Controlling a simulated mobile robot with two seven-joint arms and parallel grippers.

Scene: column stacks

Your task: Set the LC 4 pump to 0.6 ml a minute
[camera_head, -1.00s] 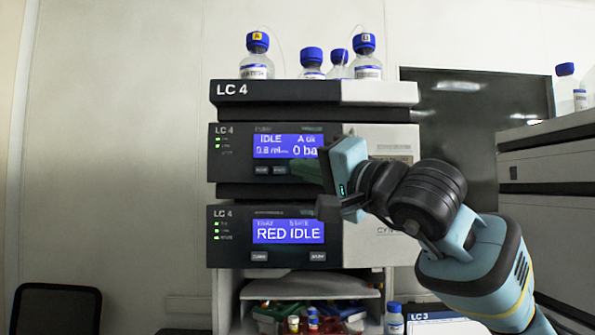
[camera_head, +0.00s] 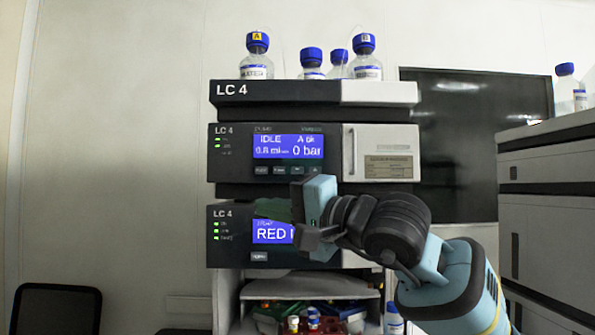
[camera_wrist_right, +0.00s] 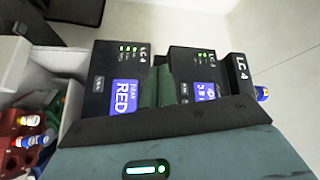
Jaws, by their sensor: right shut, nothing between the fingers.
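The LC 4 pump module (camera_head: 235,165) is the upper dark-fronted unit in the head view. Its blue display (camera_head: 288,146) reads IDLE, A ok and 0 bar; the small flow figure looks like 0.8 or 0.6 ml, too blurred to be sure. A row of small buttons (camera_head: 279,170) lies under the display, uncovered. My right gripper (camera_head: 268,208) is shut and empty, its greenish fingers below the buttons, in front of the lower module's top edge. In the wrist view the fingers (camera_wrist_right: 157,86) overlap the gap between the two modules; contact cannot be told. My left gripper is not in view.
The lower LC 4 module (camera_head: 235,250) has a display starting with RED, partly hidden by my right gripper. Blue-capped bottles (camera_head: 257,62) stand on the stack. A shelf with vials and coloured racks (camera_head: 310,318) is below. Grey cabinets (camera_head: 545,185) stand at right.

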